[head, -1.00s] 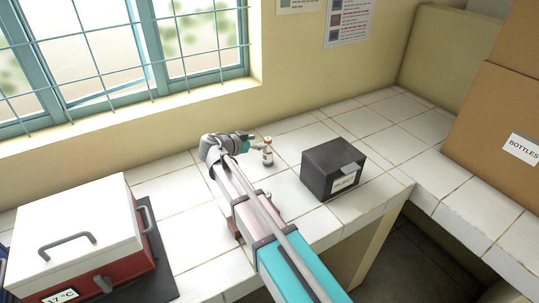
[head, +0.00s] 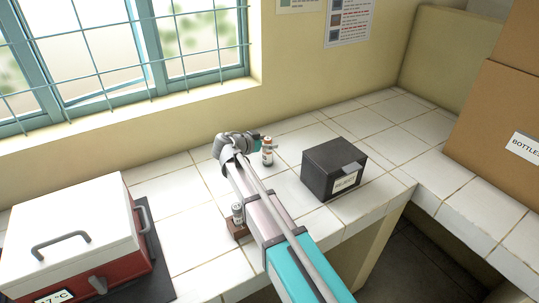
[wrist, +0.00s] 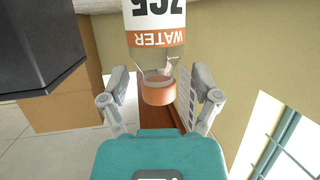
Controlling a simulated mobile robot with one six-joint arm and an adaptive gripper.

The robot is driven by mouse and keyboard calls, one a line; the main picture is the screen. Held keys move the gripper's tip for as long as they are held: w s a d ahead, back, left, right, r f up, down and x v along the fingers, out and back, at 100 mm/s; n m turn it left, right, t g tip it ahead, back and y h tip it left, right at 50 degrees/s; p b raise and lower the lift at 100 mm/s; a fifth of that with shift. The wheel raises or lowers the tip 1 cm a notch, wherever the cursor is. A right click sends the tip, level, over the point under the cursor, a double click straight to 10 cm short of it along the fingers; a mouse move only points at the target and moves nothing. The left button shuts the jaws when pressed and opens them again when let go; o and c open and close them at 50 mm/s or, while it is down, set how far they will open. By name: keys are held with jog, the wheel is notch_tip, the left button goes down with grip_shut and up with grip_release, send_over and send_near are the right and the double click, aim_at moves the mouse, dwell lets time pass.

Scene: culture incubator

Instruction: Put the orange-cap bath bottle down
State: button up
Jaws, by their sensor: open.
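The orange-cap bath bottle (head: 267,155) stands upright on the white tiled counter, near the wall under the window. In the wrist view the bottle (wrist: 156,18) shows inverted, with a clear neck, an orange cap and a label reading "WATER" on an orange band. My gripper (head: 259,143) is at the bottle's left, by its upper part. In the wrist view my gripper (wrist: 159,86) is open, one finger each side of the cap, with gaps between. The bottle's base is out of the wrist view.
A dark box (head: 333,170) with a label stands to the right of the bottle. A brown block holding a small vial (head: 238,211) is beside my arm. A red-and-white bath unit (head: 75,235) is at left. Cardboard boxes (head: 500,110) stand at right. Tiles beyond the dark box are clear.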

dwell(0.4)
grip_shut()
